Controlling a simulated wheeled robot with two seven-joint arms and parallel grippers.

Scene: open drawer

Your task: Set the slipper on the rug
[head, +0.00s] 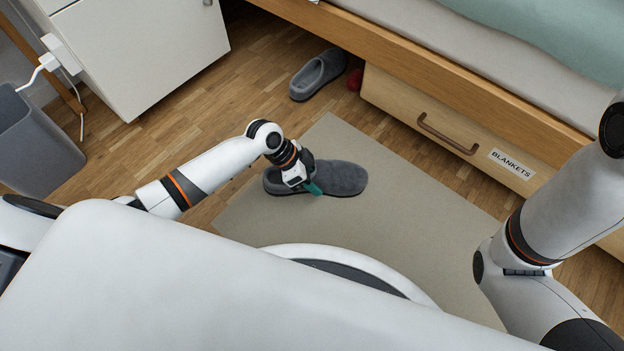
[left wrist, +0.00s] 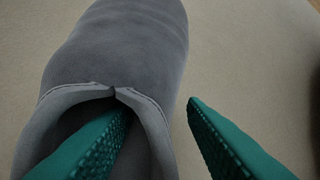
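A dark grey slipper (head: 343,178) lies sole down on the beige rug (head: 400,215), near its left edge, toe to the right in the head view. My left gripper (head: 313,188) is at the slipper's opening. In the left wrist view the slipper (left wrist: 125,45) shows close up. One teal finger is inside the opening and the other is outside, with a gap between the finger and the slipper's side wall, so the gripper (left wrist: 156,108) is open around that wall. My right arm shows at the right, but its gripper is out of view.
A drawer labelled BLANKETS (head: 450,125) sits under the bed. A white cabinet (head: 140,50) and a grey bin (head: 40,145) stand left. Much of the rug is clear.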

